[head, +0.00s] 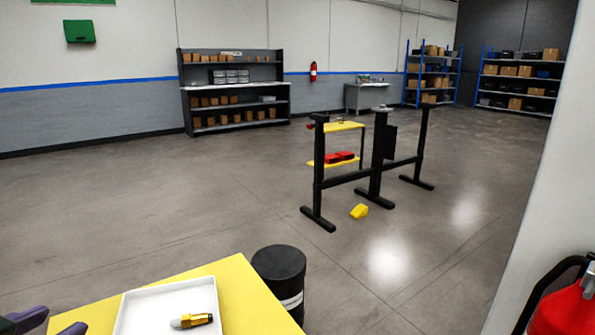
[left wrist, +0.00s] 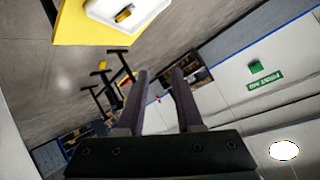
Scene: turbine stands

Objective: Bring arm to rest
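My left gripper (head: 66,320) shows only in part at the bottom left corner of the head view, beside the yellow table (head: 243,290). In the left wrist view its two dark purple fingers (left wrist: 160,72) stand apart with nothing between them. A white tray (head: 137,308) on the table holds a small yellow and dark part (head: 192,320). The tray (left wrist: 155,8) and the part (left wrist: 124,14) also show in the left wrist view, away from the fingers. My right gripper is in neither view.
A black bin (head: 279,272) stands against the table's right side. A black stand frame (head: 345,176) with yellow shelves is farther off, a yellow block (head: 358,211) beside it. A white wall edge (head: 540,170) and a red extinguisher (head: 566,312) are at right. Much floor is clear.

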